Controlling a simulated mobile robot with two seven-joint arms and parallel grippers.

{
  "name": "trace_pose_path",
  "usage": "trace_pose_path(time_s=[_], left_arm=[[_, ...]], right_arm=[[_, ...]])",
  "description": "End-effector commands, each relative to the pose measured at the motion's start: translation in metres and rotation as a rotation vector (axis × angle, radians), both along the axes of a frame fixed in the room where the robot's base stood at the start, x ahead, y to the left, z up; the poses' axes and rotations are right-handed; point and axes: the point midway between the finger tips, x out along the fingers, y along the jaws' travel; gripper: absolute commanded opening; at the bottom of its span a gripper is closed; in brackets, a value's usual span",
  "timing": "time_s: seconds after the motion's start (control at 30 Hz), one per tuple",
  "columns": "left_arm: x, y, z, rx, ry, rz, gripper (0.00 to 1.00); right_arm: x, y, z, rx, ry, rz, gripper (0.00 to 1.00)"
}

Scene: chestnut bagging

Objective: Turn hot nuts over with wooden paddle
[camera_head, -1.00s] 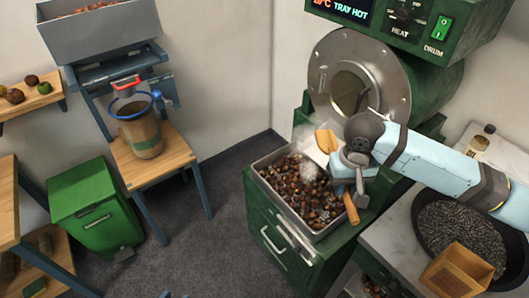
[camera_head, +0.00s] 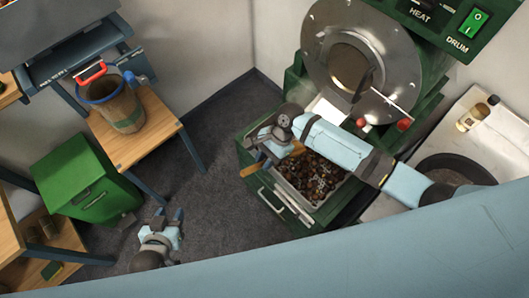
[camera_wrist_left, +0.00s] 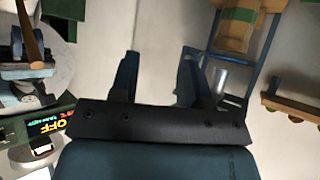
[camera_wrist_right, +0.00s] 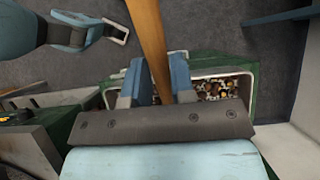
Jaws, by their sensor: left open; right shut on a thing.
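The wooden paddle (camera_head: 252,168) is in my right gripper (camera_head: 262,155), which is shut on its handle. The handle (camera_wrist_right: 148,40) runs between both fingers in the right wrist view. The brown nuts (camera_head: 312,178) lie in the metal tray (camera_head: 283,207) on the green roaster base; my right arm covers part of them. The tray and nuts (camera_wrist_right: 218,88) also show in the right wrist view. I cannot make out whether the paddle touches the nuts. My left gripper (camera_head: 170,213) is open and empty above the floor, with nothing between its fingers (camera_wrist_left: 158,75) in the left wrist view.
The roaster drum (camera_head: 350,62) stands behind the tray. A dark round pan (camera_head: 455,165) is on the right counter. A bucket with a blue rim (camera_head: 118,105) stands on a wooden stool, beside a green cabinet (camera_head: 82,185). The floor (camera_head: 215,235) between is clear.

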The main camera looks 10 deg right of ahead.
Motion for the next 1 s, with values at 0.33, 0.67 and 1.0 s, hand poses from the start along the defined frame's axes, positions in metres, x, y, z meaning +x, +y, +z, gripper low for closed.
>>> trace_pose_path(time_s=[0.33,0.67,1.0], left_arm=[[0.001,0.000,0.005,-0.001,-0.008,0.000,0.43],[0.005,-0.002,-0.039,0.019,-0.029,-0.043,0.43],[0.006,-0.009,-0.044,0.009,-0.025,-0.051,0.43]], right_arm=[[0.000,-0.001,-0.040,-0.003,0.000,0.001,0.00],[0.000,-0.001,-0.084,-0.002,-0.003,0.003,0.00],[0.000,-0.001,-0.111,-0.001,0.000,0.001,0.00]])
